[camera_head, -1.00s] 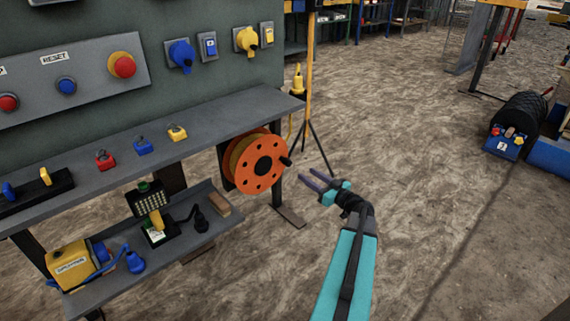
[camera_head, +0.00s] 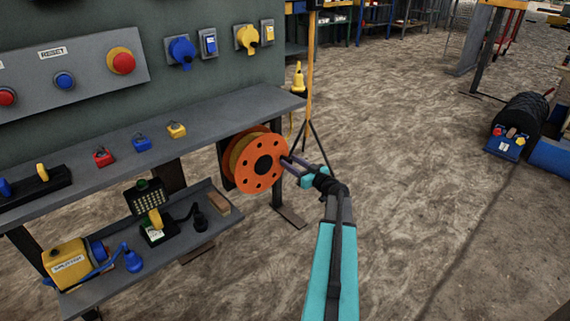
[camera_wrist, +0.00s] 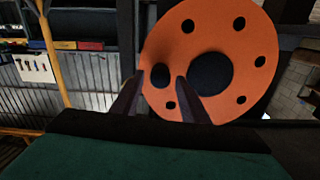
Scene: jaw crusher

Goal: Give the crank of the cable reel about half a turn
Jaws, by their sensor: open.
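The orange cable reel (camera_head: 254,179) is mounted at the right end of the workbench, with a black hub (camera_head: 263,165) in its middle. It fills the upper middle of the wrist view (camera_wrist: 205,30). The black crank knob (camera_wrist: 160,76) shows left of the hub in the wrist view, between the fingers. My gripper (camera_head: 286,162) is at the right side of the reel face, with its fingertips pointing at it. The jaws are open, one finger on each side of the knob in the picture. I cannot tell whether they touch it. In the head view the fingers hide the knob.
The workbench top (camera_head: 215,118) bears several padlocks (camera_head: 142,144). The lower shelf (camera_head: 188,240) holds a yellow box (camera_head: 68,264) and a wooden block (camera_head: 219,203). A yellow post (camera_head: 311,75) stands behind the reel.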

